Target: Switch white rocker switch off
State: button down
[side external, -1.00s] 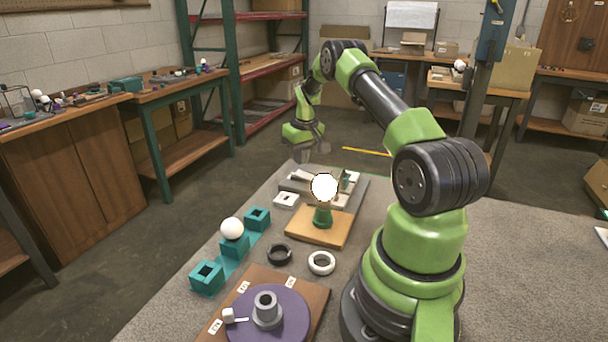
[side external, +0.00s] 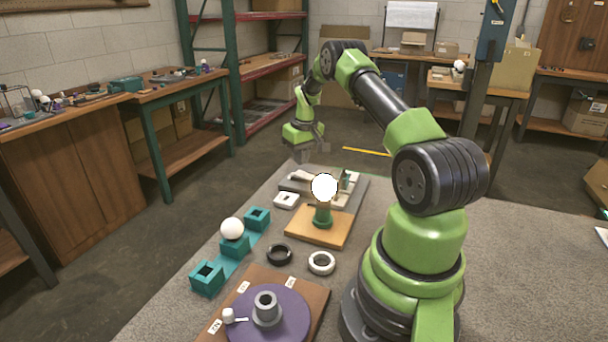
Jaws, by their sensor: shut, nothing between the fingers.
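A brightly lit white bulb (side external: 324,187) stands on a green lamp base (side external: 323,216) on a wooden board (side external: 305,231). Behind it lies a grey plate (side external: 293,186) with several pale parts, partly hidden by the bulb. I cannot make out for certain which pale part is the white rocker switch, or its position. My gripper (side external: 305,155) is above and behind the plate, near the far end of the bench. Its fingers are small and blend into the grey floor, but they look shut and empty, apart from the parts below.
A white square piece (side external: 286,200) lies left of the board. A teal holder (side external: 207,278) carries a white ball (side external: 232,229). Black (side external: 279,254) and white rings (side external: 321,262) lie in front. A purple turntable (side external: 290,325) is nearest. The bench's right side is clear.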

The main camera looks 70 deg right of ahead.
aim_at(300, 173)
jog(key=shift+f, duration=1.55)
dwell(0.4)
jog(key=shift+r, duration=3.55)
